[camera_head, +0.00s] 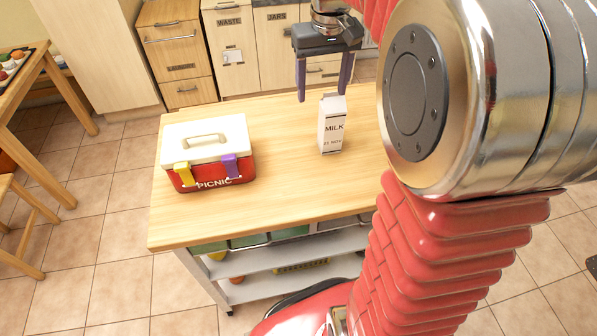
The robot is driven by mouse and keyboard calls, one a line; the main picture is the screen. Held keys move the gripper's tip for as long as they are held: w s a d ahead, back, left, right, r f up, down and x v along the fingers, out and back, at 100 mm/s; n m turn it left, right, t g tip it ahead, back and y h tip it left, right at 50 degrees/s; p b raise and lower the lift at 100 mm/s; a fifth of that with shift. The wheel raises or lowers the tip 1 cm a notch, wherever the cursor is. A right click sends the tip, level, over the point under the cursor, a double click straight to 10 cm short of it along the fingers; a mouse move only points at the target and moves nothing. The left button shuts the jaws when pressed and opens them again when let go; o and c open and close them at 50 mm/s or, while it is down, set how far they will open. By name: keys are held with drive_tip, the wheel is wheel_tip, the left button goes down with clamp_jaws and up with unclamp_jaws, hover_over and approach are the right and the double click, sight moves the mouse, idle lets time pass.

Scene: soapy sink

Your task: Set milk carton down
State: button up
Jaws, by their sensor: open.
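The white milk carton (331,126) stands upright on the light wooden top of a kitchen island (268,221). Its side reads "MILK". My gripper (322,94) is above the carton, pointing down, with its two purple-grey fingers spread apart. The fingers are at about the height of the carton's top or higher, and nothing is held between them. I cannot tell exactly how far behind or over the carton the fingers are.
A red and white picnic box (208,154) with yellow and purple latches stands left of the carton. Bare wood lies between them and in front. My red arm covers the island's right side. Cabinets (243,45) line the back.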

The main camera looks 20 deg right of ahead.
drive_tip(key=s+a+f+n+t, duration=0.1)
drive_tip(key=s+a+t, duration=0.1)
drive_tip(key=s+a, duration=0.5)
drive_tip(key=s+a+f+t, duration=0.2)
drive_tip(key=s+a, duration=0.5)
drive_tip(key=s, duration=0.5)
drive_tip(key=shift+a+f+n, duration=0.25)
drive_tip(key=shift+f+n, duration=0.05)
drive_tip(key=shift+n, duration=0.1)
